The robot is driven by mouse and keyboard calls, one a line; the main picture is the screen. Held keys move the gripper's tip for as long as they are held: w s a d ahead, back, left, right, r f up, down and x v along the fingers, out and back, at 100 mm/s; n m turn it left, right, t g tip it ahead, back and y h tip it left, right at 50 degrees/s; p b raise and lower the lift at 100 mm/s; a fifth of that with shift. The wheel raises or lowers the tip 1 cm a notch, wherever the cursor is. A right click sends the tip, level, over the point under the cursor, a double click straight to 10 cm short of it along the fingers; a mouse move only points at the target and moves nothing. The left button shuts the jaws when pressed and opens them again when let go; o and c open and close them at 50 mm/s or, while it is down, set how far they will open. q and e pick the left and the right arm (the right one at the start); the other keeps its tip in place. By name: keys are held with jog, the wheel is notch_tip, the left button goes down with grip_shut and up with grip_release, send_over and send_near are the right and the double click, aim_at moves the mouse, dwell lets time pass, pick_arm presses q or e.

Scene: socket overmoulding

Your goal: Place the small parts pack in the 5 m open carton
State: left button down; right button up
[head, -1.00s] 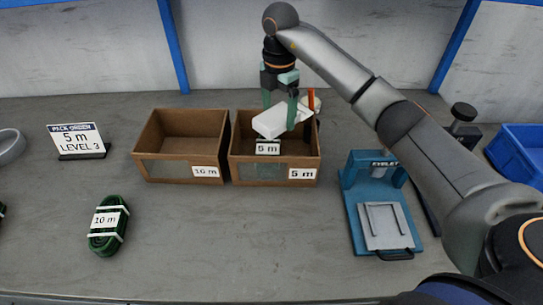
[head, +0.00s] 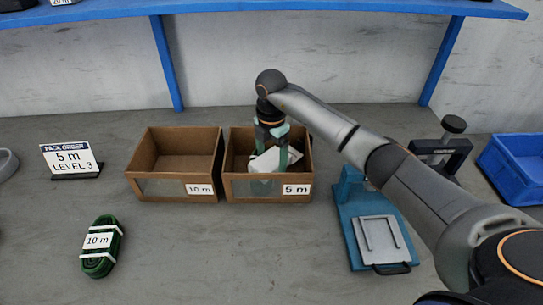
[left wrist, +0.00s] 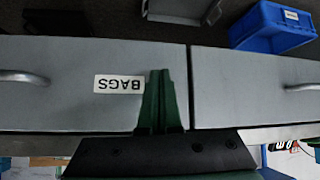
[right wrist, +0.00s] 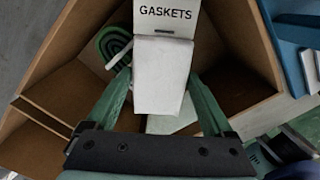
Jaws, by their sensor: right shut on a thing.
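The small parts pack (head: 270,160) is white, and its header reads GASKETS in the right wrist view (right wrist: 160,75). My right gripper (head: 270,162) is shut on it, one finger on each side, and holds it inside the 5 m open carton (head: 245,188). In the right wrist view, a green coil (right wrist: 112,45) shows in the carton beside the pack. I cannot tell whether the pack touches the carton floor. My left gripper (left wrist: 162,85) shows in the left wrist view with its fingers together and empty, before a drawer front marked BAGS (left wrist: 70,80).
The empty 10 m carton (head: 160,188) stands just left of the 5 m carton. A blue press (head: 350,220) stands to the right. A 10 m green coil (head: 99,262) and a 5 m order sign (head: 68,160) are at the left. A shelf (head: 300,8) spans the back.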

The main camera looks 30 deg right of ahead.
aim_at(272, 159)
jog(key=shift+f, duration=0.35)
jog(key=o, duration=1.3)
jog(key=shift+c, duration=0.2)
notch_tip(272, 159, up, 13)
jog(key=shift+f, duration=0.15)
